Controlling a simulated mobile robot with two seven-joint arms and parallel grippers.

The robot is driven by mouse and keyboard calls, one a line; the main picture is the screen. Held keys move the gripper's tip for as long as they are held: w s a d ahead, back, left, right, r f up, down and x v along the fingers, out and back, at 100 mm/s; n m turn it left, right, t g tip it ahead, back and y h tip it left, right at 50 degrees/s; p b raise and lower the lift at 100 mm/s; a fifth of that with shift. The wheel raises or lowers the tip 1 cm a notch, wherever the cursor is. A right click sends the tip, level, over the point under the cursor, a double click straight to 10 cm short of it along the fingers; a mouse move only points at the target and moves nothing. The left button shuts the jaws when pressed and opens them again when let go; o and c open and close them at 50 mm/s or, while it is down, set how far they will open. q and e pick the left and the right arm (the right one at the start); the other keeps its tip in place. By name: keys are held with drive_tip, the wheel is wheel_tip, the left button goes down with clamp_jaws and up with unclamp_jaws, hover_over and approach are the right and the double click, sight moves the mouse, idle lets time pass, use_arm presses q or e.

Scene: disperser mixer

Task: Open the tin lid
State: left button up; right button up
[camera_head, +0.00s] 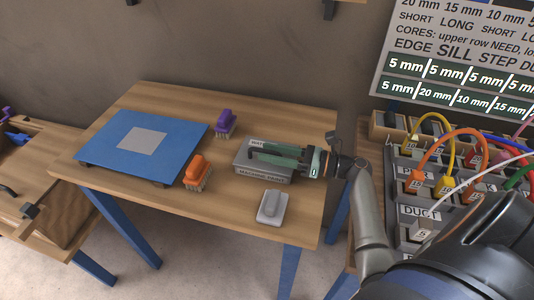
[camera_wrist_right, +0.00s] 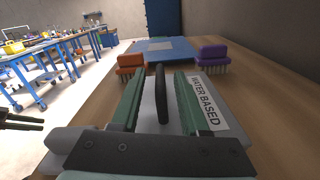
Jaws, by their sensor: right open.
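The grey tin (camera_head: 262,178) stands on the right part of the wooden table, with lettering on its front side. Its grey top shows in the right wrist view, with a white "WATER BASED" label (camera_wrist_right: 204,101) and an upright dark handle (camera_wrist_right: 161,95). My right gripper (camera_head: 250,152) reaches in from the right, low over the tin. In the right wrist view its two green fingers (camera_wrist_right: 160,100) are apart, one on each side of the dark handle, with gaps visible. Whether the fingers touch the lid cannot be told.
An orange brush (camera_head: 198,172) and a purple brush (camera_head: 225,123) stand left of the tin. A pale grey block (camera_head: 272,207) lies in front of it. A panel with coloured cables (camera_head: 430,165) stands at the right.

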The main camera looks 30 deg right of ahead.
drive_tip(key=shift+x, duration=0.8)
clamp_jaws()
drive_tip(key=shift+f, duration=0.1)
idle(0.8)
